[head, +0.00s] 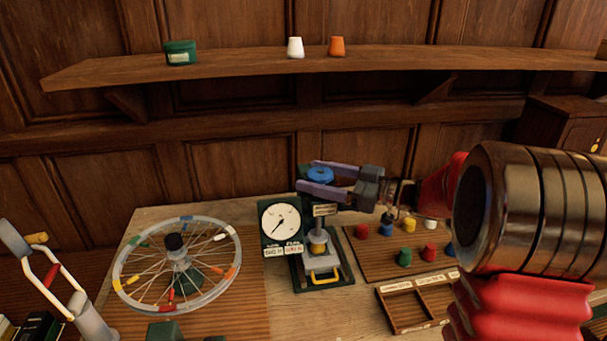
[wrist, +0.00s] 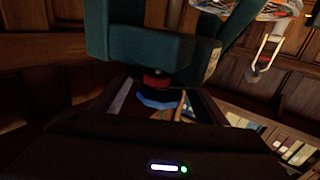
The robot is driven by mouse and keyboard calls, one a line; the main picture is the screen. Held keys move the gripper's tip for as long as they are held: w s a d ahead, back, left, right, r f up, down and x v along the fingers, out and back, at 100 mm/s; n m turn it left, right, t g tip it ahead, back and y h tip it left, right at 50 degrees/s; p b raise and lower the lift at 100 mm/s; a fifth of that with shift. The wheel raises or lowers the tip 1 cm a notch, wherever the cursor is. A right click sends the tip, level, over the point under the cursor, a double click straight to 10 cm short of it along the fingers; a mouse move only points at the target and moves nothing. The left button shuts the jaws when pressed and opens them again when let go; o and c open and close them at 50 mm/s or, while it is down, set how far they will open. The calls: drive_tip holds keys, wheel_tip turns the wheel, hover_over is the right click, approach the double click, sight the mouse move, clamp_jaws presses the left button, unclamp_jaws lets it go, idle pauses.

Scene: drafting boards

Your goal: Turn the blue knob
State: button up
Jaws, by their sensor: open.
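The blue knob (head: 319,175) is a round disc at the top of a green press-like device (head: 305,232) on the table. My gripper (head: 306,177) comes in from the right at knob height. Its two purple-grey fingers are open, one on the far side and one on the near side of the knob. I cannot tell whether they touch it. In the wrist view a curved blue edge (wrist: 160,102), likely the knob, shows below a red and black part. Much of it is hidden there by dark shapes.
A dial gauge (head: 281,222) stands just left of the knob. A spoked wheel (head: 177,265) lies further left. A board with several coloured pegs (head: 380,263) and a divided wooden tray (head: 405,311) are to the right. A shelf (head: 240,64) runs along the wall above.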

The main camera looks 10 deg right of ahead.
sight(313, 168)
drive_tip(key=shift+x, duration=1.8)
drive_tip(key=shift+c, duration=0.4)
drive_tip(key=shift+s, duration=0.1)
drive_tip(key=c, duration=1)
drive_tip(key=shift+m+t+h, duration=0.3)
drive_tip(key=shift+m+t, duration=0.1)
drive_tip(key=shift+t, duration=0.1)
drive_tip(key=shift+w+d+m+t+h, duration=0.2)
drive_tip(key=shift+m+t+h, duration=0.55)
drive_tip(key=shift+h, duration=0.1)
drive_tip(key=shift+w+d+m+t+h, duration=0.2)
drive_tip(key=shift+w+m+t+h, duration=0.05)
drive_tip(key=shift+m+t+h, duration=0.55)
drive_tip(key=shift+w+d+m+t+h, duration=0.2)
drive_tip(key=shift+m+t+h, duration=0.5)
drive_tip(key=shift+h, duration=0.25)
drive_tip(key=shift+w+d+m+t+h, duration=0.1)
drive_tip(key=shift+d+m+t+h, duration=0.25)
drive_tip(key=shift+m+h, duration=0.45)
drive_tip(key=shift+w+d+m+t+h, duration=0.1)
drive_tip(key=shift+m+t+h, duration=0.35)
drive_tip(key=shift+h, duration=0.7)
drive_tip(key=shift+w+d+m+t+h, duration=0.1)
drive_tip(key=shift+d+m+t+h, duration=0.2)
drive_tip(key=shift+m+h, duration=0.55)
